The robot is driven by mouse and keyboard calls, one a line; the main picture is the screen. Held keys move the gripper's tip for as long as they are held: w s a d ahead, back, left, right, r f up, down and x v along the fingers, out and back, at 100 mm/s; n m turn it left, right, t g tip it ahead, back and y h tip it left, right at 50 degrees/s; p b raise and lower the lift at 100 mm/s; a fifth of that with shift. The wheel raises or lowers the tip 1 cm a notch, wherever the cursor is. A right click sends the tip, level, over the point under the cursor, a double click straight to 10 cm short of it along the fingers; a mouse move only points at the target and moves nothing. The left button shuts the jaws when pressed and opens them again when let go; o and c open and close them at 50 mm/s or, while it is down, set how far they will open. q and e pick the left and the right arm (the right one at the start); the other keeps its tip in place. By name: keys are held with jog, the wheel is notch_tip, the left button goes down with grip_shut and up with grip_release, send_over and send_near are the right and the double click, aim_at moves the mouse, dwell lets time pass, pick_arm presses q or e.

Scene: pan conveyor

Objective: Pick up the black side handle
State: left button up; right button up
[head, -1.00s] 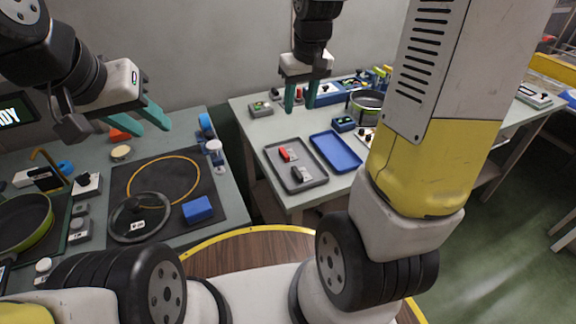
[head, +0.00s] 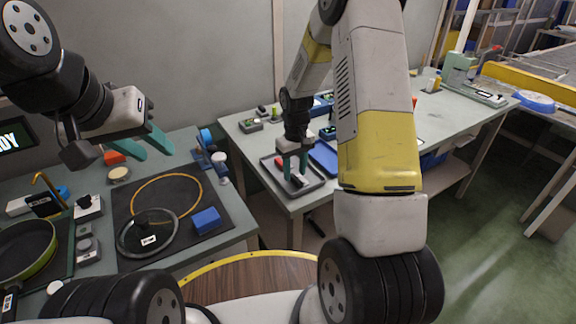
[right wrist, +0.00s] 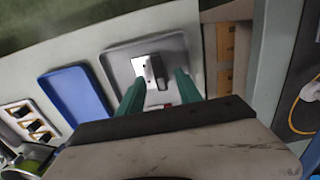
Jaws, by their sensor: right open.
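The black side handle (right wrist: 157,72) lies in the grey tray (right wrist: 113,62), with a pale metallic part at one end. In the head view the handle (head: 300,180) shows just below my right gripper (head: 292,174). That gripper is open and points down over the tray. In the right wrist view its teal fingertips (right wrist: 160,78) lie on either side of the handle; I cannot tell their exact height above it. A red piece (right wrist: 165,105) is partly hidden near the gripper. My left gripper (head: 158,152) is open and empty above the left table.
A blue tray (right wrist: 75,95) lies beside the grey one. The left table holds a black mat with a yellow ring (head: 135,190), a glass lid (head: 125,248), a blue block (head: 206,220) and a green pan (head: 40,262). Small devices stand behind the trays.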

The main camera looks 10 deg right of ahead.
jog(key=shift+f, duration=0.85)
grip_shut()
jog(key=shift+r, duration=0.1)
